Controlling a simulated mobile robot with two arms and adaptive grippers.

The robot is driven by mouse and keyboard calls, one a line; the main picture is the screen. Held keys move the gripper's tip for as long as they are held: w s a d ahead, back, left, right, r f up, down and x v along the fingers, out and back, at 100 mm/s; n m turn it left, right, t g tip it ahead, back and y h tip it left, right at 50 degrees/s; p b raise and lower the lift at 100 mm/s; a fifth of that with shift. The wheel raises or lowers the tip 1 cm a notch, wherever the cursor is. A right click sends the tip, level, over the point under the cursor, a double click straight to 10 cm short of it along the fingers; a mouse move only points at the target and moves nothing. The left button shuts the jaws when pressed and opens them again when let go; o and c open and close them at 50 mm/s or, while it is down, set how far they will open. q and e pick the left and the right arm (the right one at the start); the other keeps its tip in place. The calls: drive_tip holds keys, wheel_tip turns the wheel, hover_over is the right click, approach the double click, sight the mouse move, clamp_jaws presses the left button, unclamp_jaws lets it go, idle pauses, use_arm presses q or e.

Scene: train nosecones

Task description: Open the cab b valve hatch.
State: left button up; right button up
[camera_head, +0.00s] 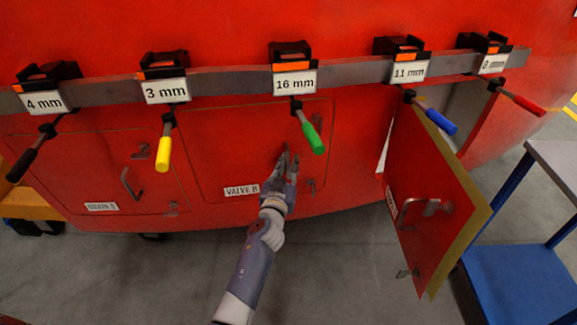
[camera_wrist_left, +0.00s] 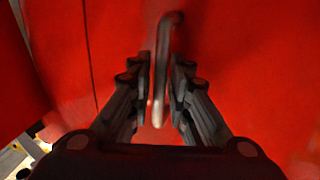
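The valve hatch (camera_head: 225,155) is the middle red panel, labelled "VALVE B" (camera_head: 241,191). It looks closed, flush with the red body. My left gripper (camera_head: 287,158) is in front of its right part. In the left wrist view the hatch's grey bar handle (camera_wrist_left: 161,75) stands between the two fingers of my left gripper (camera_wrist_left: 163,68). The fingers are open, one on each side of the handle, with narrow gaps visible. In the head view the gripper hides the handle. A small latch (camera_head: 314,186) shows right of the gripper. My right gripper is not in view.
Above, a grey rail (camera_head: 225,84) carries labelled clamps with coloured handles; the green handle (camera_head: 313,139) hangs close above my gripper. A hatch door (camera_head: 430,200) stands open on the right. A closed hatch (camera_head: 80,170) is on the left. A blue cart (camera_head: 520,285) stands at right.

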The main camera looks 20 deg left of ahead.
use_arm(q)
clamp_jaws()
